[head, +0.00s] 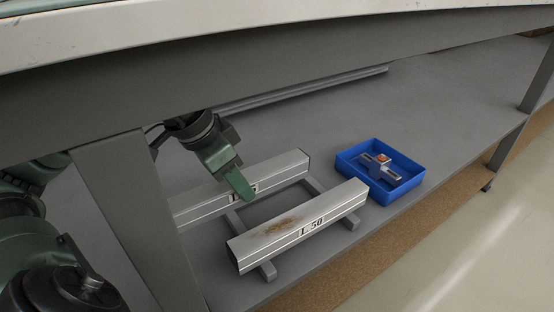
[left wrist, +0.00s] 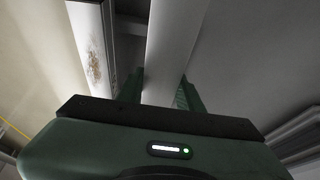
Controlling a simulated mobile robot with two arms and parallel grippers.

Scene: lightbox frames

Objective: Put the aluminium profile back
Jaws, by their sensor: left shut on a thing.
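My left gripper (head: 240,186) reaches under the table top and is shut on the rear aluminium profile (head: 284,171), a silver bar with a partly hidden label. In the left wrist view, this profile (left wrist: 174,45) runs between the two green fingers of the gripper (left wrist: 159,92). The profile lies across or just above the grey rack (head: 235,222); I cannot tell if it touches. A second profile (head: 345,200), marked "L 50" with a brown stain, lies on the rack in front, roughly parallel. It also shows at the left in the left wrist view (left wrist: 90,30). My right gripper is not in view.
A blue bin (head: 408,190) with small parts stands right of the rack on the grey shelf (head: 430,110). A long thin rail (head: 310,89) lies behind. The table edge (head: 250,25) hangs above, and a grey leg (head: 135,215) stands at the left. The shelf's back right is clear.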

